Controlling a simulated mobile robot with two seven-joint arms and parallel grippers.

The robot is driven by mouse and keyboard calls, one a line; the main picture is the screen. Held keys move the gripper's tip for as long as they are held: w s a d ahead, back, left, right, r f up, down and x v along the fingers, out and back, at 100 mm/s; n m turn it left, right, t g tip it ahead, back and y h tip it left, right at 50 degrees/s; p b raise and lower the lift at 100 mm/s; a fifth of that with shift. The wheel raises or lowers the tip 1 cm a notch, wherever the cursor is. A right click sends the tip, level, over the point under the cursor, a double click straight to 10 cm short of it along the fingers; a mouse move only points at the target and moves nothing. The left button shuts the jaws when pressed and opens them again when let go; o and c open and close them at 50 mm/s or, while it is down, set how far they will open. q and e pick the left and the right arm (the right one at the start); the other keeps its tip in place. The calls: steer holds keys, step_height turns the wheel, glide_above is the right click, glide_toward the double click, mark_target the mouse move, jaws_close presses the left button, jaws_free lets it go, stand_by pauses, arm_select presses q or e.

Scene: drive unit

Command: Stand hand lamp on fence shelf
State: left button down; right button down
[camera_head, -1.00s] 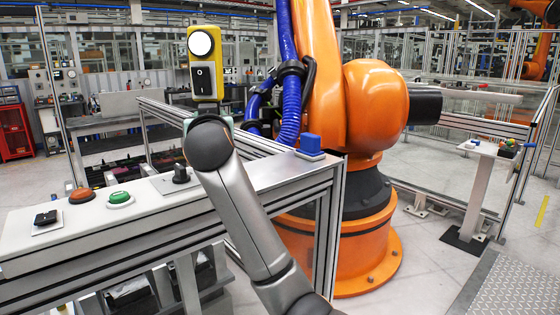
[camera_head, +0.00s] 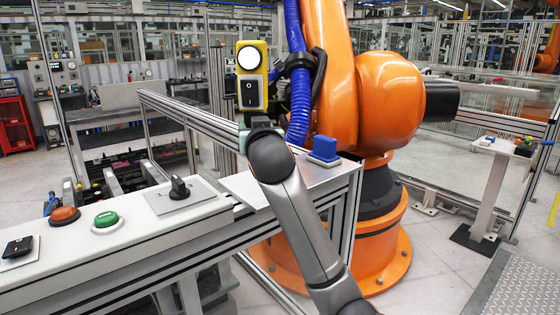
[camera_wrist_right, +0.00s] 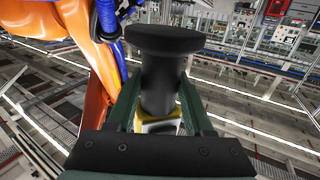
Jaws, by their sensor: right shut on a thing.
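The hand lamp (camera_head: 251,78), yellow with a round white light and a black switch panel, is upright in the head view. My right gripper (camera_head: 258,122) is shut on its lower part and holds it up in the air. In the right wrist view the gripper (camera_wrist_right: 160,95) has its green fingers on either side of a black cylinder with a wide flat end, part of the lamp (camera_wrist_right: 160,128); some yellow shows beyond. A light grey shelf top (camera_head: 312,174) on the fence frame lies below and right of the lamp, partly hidden by my right arm. My left gripper is out of view.
A blue block (camera_head: 323,148) sits at the shelf's far right corner. A control panel (camera_head: 150,222) with red and green buttons and a black knob adjoins at left. A large orange robot arm (camera_head: 390,100) stands close behind the shelf.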

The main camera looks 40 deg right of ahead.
steer(key=d+f, duration=0.1)
steer(key=f, duration=0.1)
steer(key=s+d+f, duration=0.1)
steer(key=d, duration=0.1)
steer(key=s+d+f, duration=0.1)
steer(key=d+f, duration=0.1)
steer(key=shift+f, duration=0.35)
steer(key=shift+f+p, duration=0.3)
steer(key=shift+f, duration=1.3)
steer(key=c, duration=0.8)
jaws_free()
steer(key=shift+f, duration=0.3)
steer(key=o, duration=0.5)
steer(key=shift+r, duration=0.2)
steer(key=shift+s+a, duration=0.15)
steer(key=shift+s, duration=0.1)
steer(key=b+v, duration=0.1)
steer(key=v, duration=1)
steer(key=shift+s+b, duration=0.15)
steer(key=shift+b, duration=0.2)
